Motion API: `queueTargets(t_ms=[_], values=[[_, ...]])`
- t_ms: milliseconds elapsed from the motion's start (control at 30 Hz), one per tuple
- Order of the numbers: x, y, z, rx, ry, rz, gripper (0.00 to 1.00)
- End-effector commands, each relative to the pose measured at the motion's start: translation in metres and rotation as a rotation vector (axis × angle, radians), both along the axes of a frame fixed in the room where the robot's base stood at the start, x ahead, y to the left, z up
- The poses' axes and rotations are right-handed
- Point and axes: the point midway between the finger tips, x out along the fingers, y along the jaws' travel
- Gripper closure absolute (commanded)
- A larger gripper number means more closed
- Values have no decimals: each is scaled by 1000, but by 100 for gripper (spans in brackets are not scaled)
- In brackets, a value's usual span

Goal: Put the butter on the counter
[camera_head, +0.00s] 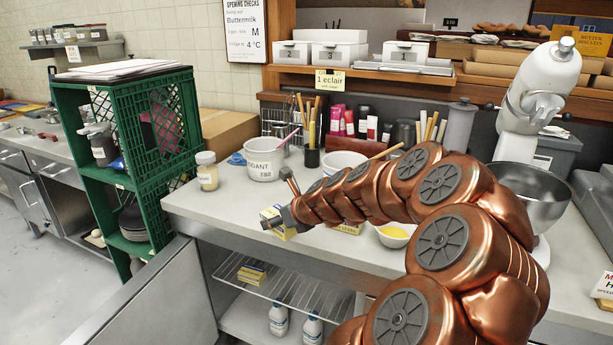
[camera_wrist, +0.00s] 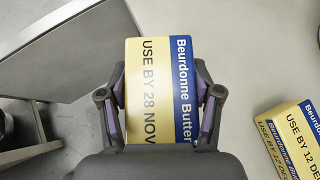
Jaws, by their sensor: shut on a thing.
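A yellow and blue butter pack (camera_wrist: 160,80), marked "USE BY 28 NOV", is between the two fingers of my gripper (camera_wrist: 162,100), which is shut on it. In the head view the same pack (camera_head: 272,216) shows at the front of the counter (camera_head: 205,204), partly behind my gripper (camera_head: 280,217). I cannot tell whether its underside touches the counter. A second butter pack (camera_wrist: 293,140), marked "USE BY 12 DEC", lies to its right; in the head view it (camera_head: 350,229) is partly hidden behind my arm.
A wire shelf (camera_head: 310,292) below the counter holds more yellow packs (camera_head: 252,272). A white tub (camera_head: 263,158), a jar (camera_head: 207,171), a bowl of yellow stuff (camera_head: 394,236) and a stand mixer (camera_head: 540,90) stand on the counter. A green crate stack (camera_head: 118,185) is at left.

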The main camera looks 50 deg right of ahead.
Motion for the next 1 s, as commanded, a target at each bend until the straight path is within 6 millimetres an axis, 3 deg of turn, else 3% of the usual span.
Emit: queueTargets(t_ms=[33, 233, 1000], values=[[-4, -4, 7, -1, -1, -6, 82], [0, -15, 8, -2, 0, -6, 82], [94, -87, -4, -1, 0, -3, 82]])
